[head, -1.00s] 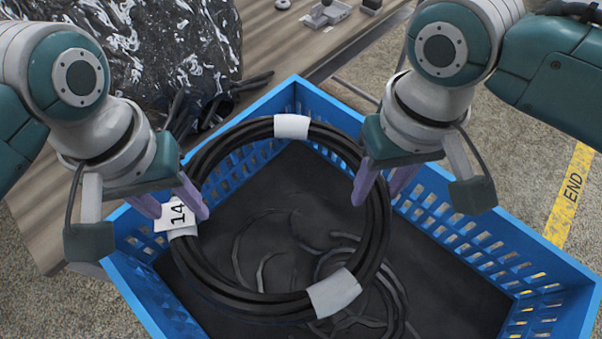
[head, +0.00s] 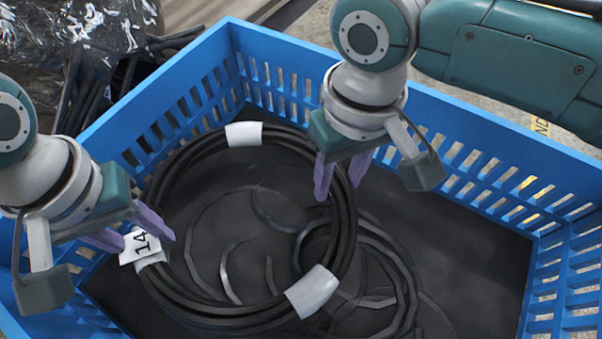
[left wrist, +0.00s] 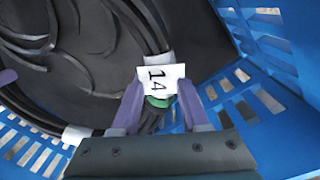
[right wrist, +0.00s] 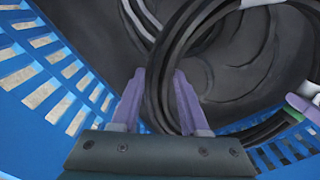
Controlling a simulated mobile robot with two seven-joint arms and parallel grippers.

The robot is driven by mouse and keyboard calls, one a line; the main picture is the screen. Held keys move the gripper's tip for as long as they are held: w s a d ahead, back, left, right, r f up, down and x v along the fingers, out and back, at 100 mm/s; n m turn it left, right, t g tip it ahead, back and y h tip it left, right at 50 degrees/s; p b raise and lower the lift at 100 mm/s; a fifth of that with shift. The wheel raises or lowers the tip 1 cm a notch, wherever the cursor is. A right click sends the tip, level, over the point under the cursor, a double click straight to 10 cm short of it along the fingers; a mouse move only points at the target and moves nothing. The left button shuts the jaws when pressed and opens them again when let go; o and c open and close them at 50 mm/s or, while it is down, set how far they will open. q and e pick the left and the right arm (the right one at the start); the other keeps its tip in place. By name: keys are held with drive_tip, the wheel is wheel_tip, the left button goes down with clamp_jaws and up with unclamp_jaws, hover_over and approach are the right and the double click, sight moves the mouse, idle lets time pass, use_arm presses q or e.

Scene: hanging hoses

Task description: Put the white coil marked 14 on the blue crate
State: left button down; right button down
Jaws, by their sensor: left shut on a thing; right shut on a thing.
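The coil marked 14 (head: 335,240) is a black hose ring with white bands, not white all over. Its white tag reading 14 (head: 139,246) is at its left side and faces up in the left wrist view (left wrist: 161,80). My left gripper (head: 146,238) is shut on the coil beside the tag. My right gripper (head: 338,190) is shut on the coil's right side, which also shows between its fingers in the right wrist view (right wrist: 160,85). The coil is within the outline of the blue crate (head: 490,120); whether it touches the crate floor is unclear.
Other dark and grey hoses (head: 400,270) lie on the crate's dark floor, under and right of the coil. The crate's slotted walls are close to both grippers. A shiny black plastic bundle (head: 70,40) is outside at the back left.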

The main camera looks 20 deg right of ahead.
sight(170, 257)
use_arm(q)
drive_tip(key=shift+f, duration=0.15)
use_arm(e)
drive_tip(key=shift+f, duration=0.15)
